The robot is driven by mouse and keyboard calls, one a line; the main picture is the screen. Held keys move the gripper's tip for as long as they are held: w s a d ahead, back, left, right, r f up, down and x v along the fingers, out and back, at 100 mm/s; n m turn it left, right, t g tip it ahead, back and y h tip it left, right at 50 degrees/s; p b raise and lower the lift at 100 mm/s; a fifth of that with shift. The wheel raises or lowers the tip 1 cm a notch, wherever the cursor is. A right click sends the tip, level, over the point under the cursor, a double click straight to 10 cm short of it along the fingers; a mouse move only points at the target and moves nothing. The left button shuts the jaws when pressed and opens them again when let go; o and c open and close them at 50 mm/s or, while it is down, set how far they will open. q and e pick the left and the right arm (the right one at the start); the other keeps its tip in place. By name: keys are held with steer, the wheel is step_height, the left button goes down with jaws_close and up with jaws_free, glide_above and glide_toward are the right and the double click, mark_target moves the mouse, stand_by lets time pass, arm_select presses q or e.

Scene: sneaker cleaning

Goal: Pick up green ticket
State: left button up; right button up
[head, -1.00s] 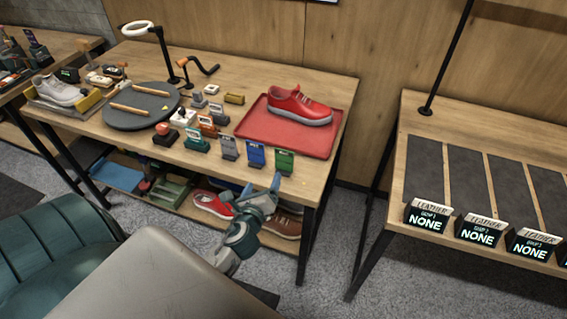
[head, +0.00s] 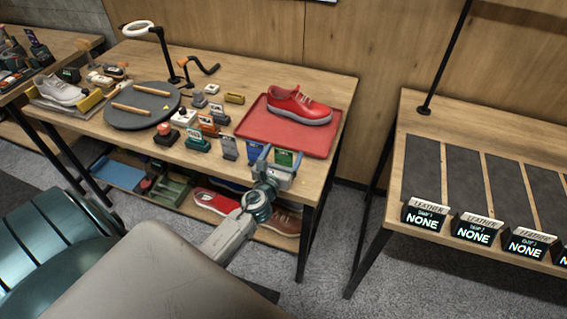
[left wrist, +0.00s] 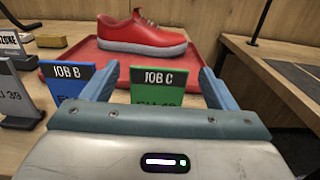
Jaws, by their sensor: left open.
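The green ticket (head: 284,158) stands upright near the front edge of the wooden table, right of the blue ticket (head: 254,151). In the left wrist view the green ticket (left wrist: 156,88) shows a dark top strip reading "JOB C" and lies between the two fingers. My left gripper (head: 277,160) is open in front of it, its fingers pointing toward the ticket. The lower part of the green ticket is hidden behind the gripper body. The blue ticket (left wrist: 70,84), labelled "JOB B", is partly behind the left finger. My right gripper is not in view.
A red tray (head: 262,133) with a red sneaker (head: 300,106) lies behind the tickets. A grey ticket (head: 228,148) stands left of the blue one. A second table (head: 440,110) with dark mats is on the right, across a gap.

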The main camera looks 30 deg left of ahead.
mark_target(283, 153)
arm_select(q)
steer(key=x, duration=0.3)
steer(key=shift+w+a+f, duration=0.1)
steer(key=shift+w+f, duration=0.05)
steer(key=shift+c, duration=0.7)
steer(key=c, duration=1.2)
steer(key=shift+o, duration=0.2)
